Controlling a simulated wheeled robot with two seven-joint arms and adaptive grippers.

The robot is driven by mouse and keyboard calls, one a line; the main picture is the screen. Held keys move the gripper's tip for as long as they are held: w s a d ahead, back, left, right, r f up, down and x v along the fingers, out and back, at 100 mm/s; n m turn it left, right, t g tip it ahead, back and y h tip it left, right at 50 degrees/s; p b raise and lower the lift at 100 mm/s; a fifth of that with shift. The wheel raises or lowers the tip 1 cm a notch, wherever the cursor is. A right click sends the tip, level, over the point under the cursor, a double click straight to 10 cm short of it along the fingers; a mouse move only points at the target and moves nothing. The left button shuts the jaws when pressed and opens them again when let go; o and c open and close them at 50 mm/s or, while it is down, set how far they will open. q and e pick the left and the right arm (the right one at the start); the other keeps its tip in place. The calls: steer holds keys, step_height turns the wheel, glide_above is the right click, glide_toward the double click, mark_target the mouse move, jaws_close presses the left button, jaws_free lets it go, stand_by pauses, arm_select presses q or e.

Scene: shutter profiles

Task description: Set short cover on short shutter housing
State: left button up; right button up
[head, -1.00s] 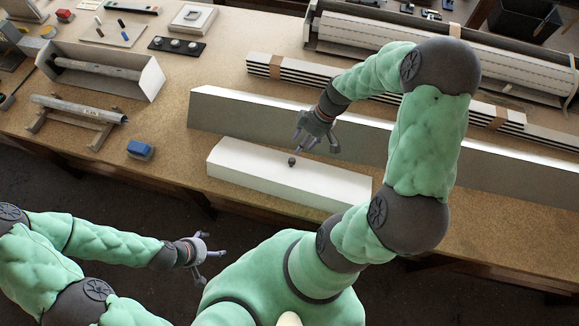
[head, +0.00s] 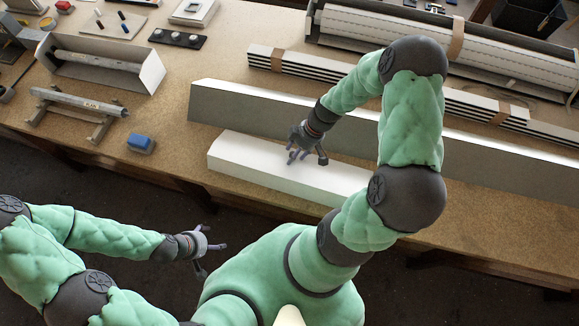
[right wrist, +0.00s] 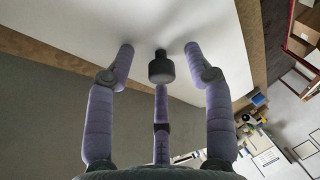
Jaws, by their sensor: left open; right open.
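The short cover (head: 250,160) is a white, box-like profile lying at the table's front edge. Its white face (right wrist: 70,22) fills the top of the right wrist view, with a dark round knob (right wrist: 160,67) standing on it. My right gripper (head: 306,157) is above the cover. The short shutter housing (head: 145,75), an open pale box with a grey roller, stands at the back left. My left gripper (head: 208,255) is open and empty off the table's front.
A long grey-white cover (head: 225,104) lies just behind the short cover. Slat bundles (head: 285,65) and a long shutter housing (head: 350,25) lie farther back. A roller on a stand (head: 80,105) and a blue block (head: 141,143) are at left. Bare table lies between block and short cover.

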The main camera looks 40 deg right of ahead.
steer(key=shift+c, duration=0.3)
jaws_close()
steer(key=shift+r, duration=0.1)
